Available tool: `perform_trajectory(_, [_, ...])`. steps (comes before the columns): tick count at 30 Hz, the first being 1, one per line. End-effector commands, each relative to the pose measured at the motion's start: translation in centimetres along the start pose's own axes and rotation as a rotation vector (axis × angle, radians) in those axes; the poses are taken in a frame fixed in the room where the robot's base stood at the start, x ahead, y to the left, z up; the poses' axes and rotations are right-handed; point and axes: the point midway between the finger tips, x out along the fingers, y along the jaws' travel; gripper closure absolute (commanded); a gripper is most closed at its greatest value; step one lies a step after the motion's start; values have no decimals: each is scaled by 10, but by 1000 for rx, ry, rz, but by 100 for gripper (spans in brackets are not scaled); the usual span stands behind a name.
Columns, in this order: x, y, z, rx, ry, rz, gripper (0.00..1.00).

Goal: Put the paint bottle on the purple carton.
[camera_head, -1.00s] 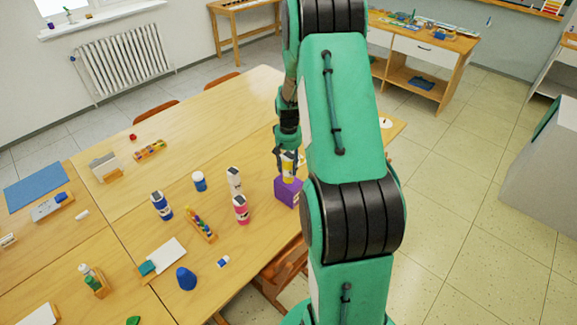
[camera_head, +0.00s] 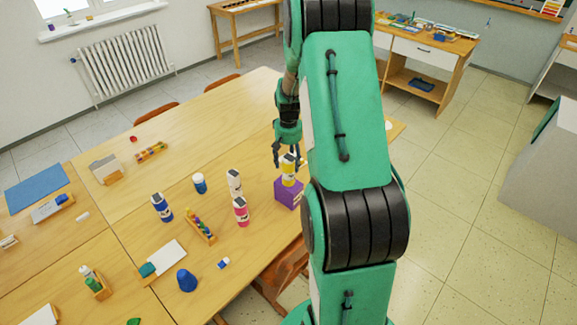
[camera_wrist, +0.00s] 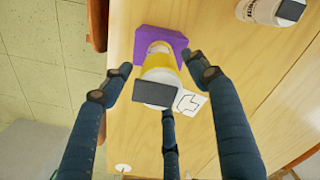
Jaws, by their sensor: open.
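The yellow paint bottle (camera_head: 289,170) with a dark cap stands upright on top of the purple carton (camera_head: 289,194), near the table's right edge. In the wrist view the bottle (camera_wrist: 163,72) shows between the spread fingers, with the purple carton (camera_wrist: 142,38) under it. My gripper (camera_head: 287,160) is open, just behind and above the bottle in the head view. In the wrist view the gripper (camera_wrist: 160,95) has its fingers apart from the bottle.
On the table (camera_head: 215,140) stand a white bottle (camera_head: 234,183), a pink bottle (camera_head: 241,212), a blue bottle (camera_head: 161,207) and a blue-and-white jar (camera_head: 199,183). A wooden rack (camera_head: 201,226) lies near them. The table's far middle is clear.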

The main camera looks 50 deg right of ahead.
Motion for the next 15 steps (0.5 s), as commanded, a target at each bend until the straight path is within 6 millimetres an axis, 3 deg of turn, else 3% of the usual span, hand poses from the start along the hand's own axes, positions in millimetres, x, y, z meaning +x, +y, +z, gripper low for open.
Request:
perform_trajectory(9, [-56,0,-1,0,3,0,40])
perform_trajectory(15, [-76,0,0,0,0,0,40])
